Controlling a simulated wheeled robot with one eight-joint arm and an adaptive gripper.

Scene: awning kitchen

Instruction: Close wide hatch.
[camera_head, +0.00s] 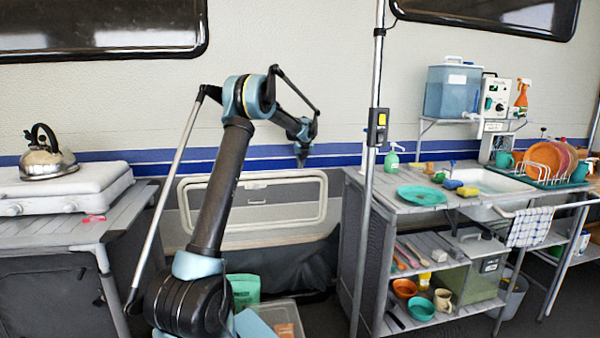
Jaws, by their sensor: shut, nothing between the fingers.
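The wide hatch (285,212) is a pale panel with a white rounded frame, low on the caravan wall behind my arm. A small latch or handle shows near its top edge. Its lower left part is hidden behind my arm. A tan strip and a dark area lie below it; I cannot tell from this view how far the hatch stands open. My gripper (301,157) is shut and empty, pointing down, in front of the blue wall stripe near the hatch's upper right corner. I cannot tell its depth gap to the hatch.
A counter with a kettle (46,156) on a stove stands left. A grey kitchen unit (362,235) with a sink and shelves stands right, behind a metal pole (366,200). A green bag (245,289) and a clear bin (287,313) sit on the floor below the hatch.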

